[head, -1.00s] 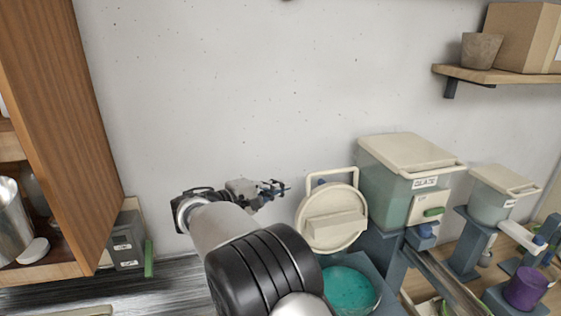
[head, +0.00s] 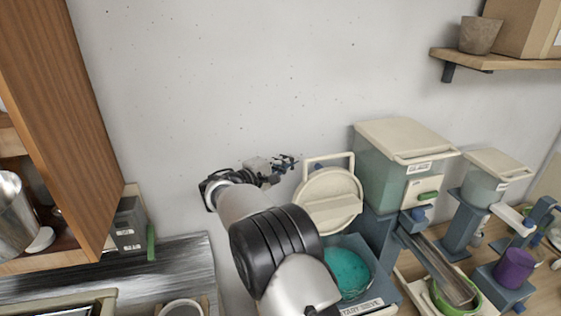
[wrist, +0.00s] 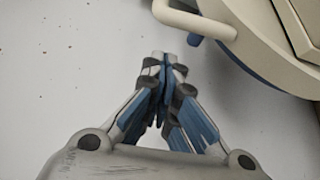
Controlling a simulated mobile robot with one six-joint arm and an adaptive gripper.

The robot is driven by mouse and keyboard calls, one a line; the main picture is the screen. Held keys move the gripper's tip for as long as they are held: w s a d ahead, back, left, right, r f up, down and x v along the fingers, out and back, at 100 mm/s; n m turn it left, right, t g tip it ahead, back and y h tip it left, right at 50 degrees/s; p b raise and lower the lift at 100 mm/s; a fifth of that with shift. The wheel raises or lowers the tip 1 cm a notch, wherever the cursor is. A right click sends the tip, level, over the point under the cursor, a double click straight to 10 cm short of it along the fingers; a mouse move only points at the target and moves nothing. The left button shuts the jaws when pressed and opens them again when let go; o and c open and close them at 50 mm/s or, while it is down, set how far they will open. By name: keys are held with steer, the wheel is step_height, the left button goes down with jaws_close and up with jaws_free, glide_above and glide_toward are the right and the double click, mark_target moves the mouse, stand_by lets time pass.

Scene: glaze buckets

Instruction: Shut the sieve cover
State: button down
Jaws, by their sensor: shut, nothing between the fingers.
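The sieve cover (head: 330,199) is a round cream lid with a raised block on its face and a loop handle at its top. It stands open, tilted up near the wall, behind the teal-filled sieve (head: 347,272). My gripper (head: 289,163) is shut and empty, left of the loop handle and near its top height. In the wrist view my gripper (wrist: 168,62) shows its blue-padded fingertips together. The cover (wrist: 278,45) fills the upper right there, its loop handle close to the fingertips but apart from them. My arm hides part of the sieve's left side.
A large glaze bucket (head: 393,175) and a smaller bucket (head: 487,182) stand to the right. A purple cup (head: 514,268) and a green bowl (head: 455,298) are at lower right. A wooden cabinet (head: 75,120) stands at left. The wall left of the cover is bare.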

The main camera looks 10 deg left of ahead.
steer(key=shift+s+d+r, duration=0.15)
steer(key=shift+s+d, duration=0.2)
steer(key=shift+s, duration=0.2)
steer(key=shift+s+d+r, duration=0.1)
steer(key=shift+s+d, duration=0.2)
steer(key=shift+s, duration=0.2)
steer(key=shift+s+f, duration=0.1)
steer(key=shift+f, duration=0.05)
